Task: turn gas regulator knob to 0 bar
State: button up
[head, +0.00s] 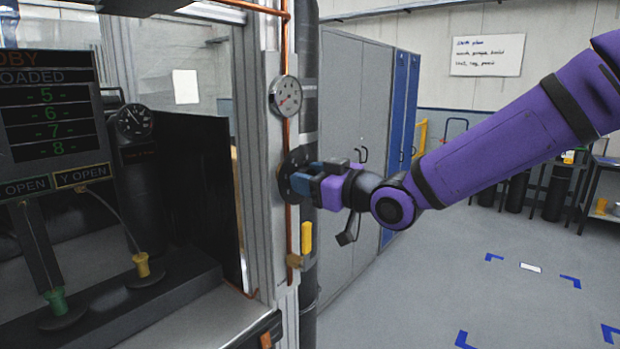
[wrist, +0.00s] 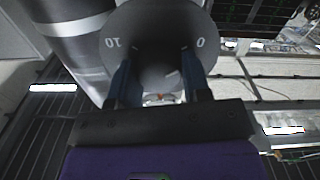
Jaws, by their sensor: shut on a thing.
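The regulator knob (wrist: 160,73) sits between my two fingers in the wrist view, in front of a round dark dial plate (wrist: 158,22). The plate carries a "10" mark at left and a "0" mark at right. A short light mark shows on the knob's right side, toward the 0. In the head view my gripper (head: 300,180) reaches the dark dial plate (head: 288,172) on the machine's post from the right, shut on the knob, which its fingers hide.
A copper pipe (head: 289,235) runs down the post beside the dial. A yellow-handled valve (head: 306,238) is below my gripper. A dark vertical pipe (head: 308,285) stands behind. Grey cabinets (head: 357,110) stand further back. The floor at right is open.

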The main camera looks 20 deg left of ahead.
jog(key=o, duration=0.9)
jog(key=shift+o, duration=0.2)
jog(key=shift+d, duration=0.1)
jog(key=v, duration=1)
jog(key=shift+d, duration=0.3)
jog(key=shift+s, duration=0.1)
